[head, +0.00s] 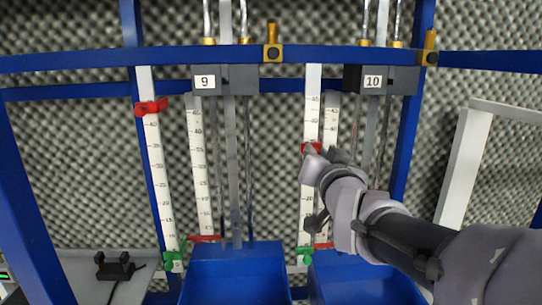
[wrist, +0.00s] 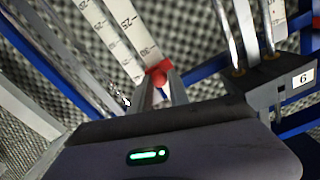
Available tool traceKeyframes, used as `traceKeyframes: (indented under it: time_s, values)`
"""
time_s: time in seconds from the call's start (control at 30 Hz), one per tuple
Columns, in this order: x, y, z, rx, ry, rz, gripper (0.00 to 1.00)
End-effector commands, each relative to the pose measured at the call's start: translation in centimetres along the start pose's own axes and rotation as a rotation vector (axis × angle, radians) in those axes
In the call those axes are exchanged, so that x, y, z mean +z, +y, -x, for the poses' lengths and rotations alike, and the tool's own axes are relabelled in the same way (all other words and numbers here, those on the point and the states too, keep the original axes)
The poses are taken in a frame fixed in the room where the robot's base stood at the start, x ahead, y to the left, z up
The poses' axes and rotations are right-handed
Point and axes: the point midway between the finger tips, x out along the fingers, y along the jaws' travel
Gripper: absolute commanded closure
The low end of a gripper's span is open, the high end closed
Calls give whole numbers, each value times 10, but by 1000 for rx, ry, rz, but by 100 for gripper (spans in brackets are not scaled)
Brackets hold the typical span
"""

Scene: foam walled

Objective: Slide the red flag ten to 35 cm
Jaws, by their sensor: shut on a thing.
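Flag ten is the red flag (head: 307,147) on the tall white scale (head: 313,85) left of the box labelled 10 (head: 373,80). My gripper (head: 322,156) reaches in from the lower right and is shut on the flag. In the wrist view the red flag (wrist: 158,73) sits between my fingertips (wrist: 162,79), against the scale (wrist: 110,22). The 30 mark shows close beside the flag and the 25 mark farther off. The exact reading at the flag is hidden. A green flag (head: 304,254) sits low on this scale.
Another red flag (head: 151,106) is high on the left scale by the box labelled 9 (head: 205,82). Blue frame bars (head: 150,57) cross above, and blue bins (head: 235,270) stand below. A metal column and rods are close right of the gripper. A white frame (head: 463,165) stands at right.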

Motion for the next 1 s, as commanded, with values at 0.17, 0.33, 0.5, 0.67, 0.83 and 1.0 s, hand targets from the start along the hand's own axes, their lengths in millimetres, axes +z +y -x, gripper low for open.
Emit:
traceKeyframes:
  time_s: [0.17, 0.33, 0.5, 0.67, 0.83, 1.0]
  values:
    - [0, 0, 0, 0, 0, 0, 61]
    - [0, 0, 0, 0, 0, 0, 56]
    - [0, 0, 1, 0, 1, 0, 56]
    - [0, 0, 26, -1, 4, 0, 56]
    - [1, 0, 79, -2, 6, 1, 56]
    - [0, 0, 133, -2, 5, 0, 56]
